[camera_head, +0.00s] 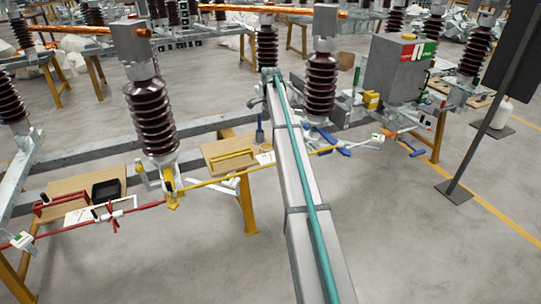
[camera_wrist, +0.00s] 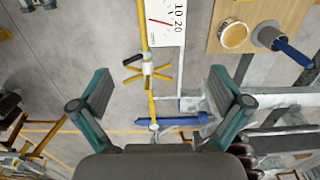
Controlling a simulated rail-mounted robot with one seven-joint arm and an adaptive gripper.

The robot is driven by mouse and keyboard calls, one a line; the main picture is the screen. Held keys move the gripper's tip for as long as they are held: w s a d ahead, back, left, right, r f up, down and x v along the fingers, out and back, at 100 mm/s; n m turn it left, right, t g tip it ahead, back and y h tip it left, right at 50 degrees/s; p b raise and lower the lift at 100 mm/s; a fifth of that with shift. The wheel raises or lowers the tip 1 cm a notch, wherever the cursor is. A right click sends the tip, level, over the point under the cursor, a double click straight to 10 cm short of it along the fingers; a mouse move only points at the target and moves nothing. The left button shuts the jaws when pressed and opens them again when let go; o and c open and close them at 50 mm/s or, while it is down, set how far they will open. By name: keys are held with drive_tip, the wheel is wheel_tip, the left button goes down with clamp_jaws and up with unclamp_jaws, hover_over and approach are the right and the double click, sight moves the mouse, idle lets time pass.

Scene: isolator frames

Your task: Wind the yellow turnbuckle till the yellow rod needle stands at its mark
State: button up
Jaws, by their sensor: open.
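In the wrist view, the yellow turnbuckle (camera_wrist: 148,68) has a pale hub, yellow spokes and one dark-tipped arm. It sits on the thin yellow rod (camera_wrist: 143,18). A white scale plate (camera_wrist: 168,24) beside the rod shows 10 and 20 and a red pointer; the exact reading is too small to tell. My gripper (camera_wrist: 160,82) is open and empty, its fingers wide apart on either side of the turnbuckle, not touching it. In the head view the yellow rod (camera_head: 215,180) passes behind my arm; I cannot make out the turnbuckle or my gripper there.
A wooden board (camera_wrist: 262,22) with a round tub (camera_wrist: 234,36) and a blue-handled tool (camera_wrist: 290,48) is near the upper right. A blue bar (camera_wrist: 180,121) lies below the turnbuckle. In the head view, a red rod with a turnbuckle (camera_head: 110,215) is at left, below brown insulators (camera_head: 152,118).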

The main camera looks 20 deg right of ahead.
drive_tip(key=s+a+f+n+b, duration=0.1)
drive_tip(key=s+a+f+n, duration=0.45)
drive_tip(key=s+f, duration=0.55)
drive_tip(key=s+a+f+n+g, duration=0.1)
drive_tip(key=s+a+f+n, duration=0.4)
drive_tip(key=s+f, duration=0.6)
drive_tip(key=s+a+f+n+b, duration=0.1)
drive_tip(key=s+a+f+n, duration=0.2)
drive_tip(key=s+a+f, duration=0.8)
drive_tip(key=s+a+f+n+g+b, duration=0.1)
drive_tip(key=s+f, duration=0.5)
drive_tip(key=s, duration=0.7)
drive_tip(key=s+a+f+n+g+b, duration=0.1)
drive_tip(key=s+f, duration=0.5)
drive_tip(key=s, duration=0.7)
drive_tip(key=s+a+f+n+g+b, duration=0.1)
drive_tip(key=s+f, duration=0.5)
drive_tip(key=s, duration=0.8)
drive_tip(key=a+n+g, duration=0.1)
drive_tip(key=a+g, duration=0.1)
drive_tip(key=a, duration=0.1)
drive_tip(key=shift+a+f+g, duration=0.15)
drive_tip(key=shift+a+g, duration=0.25)
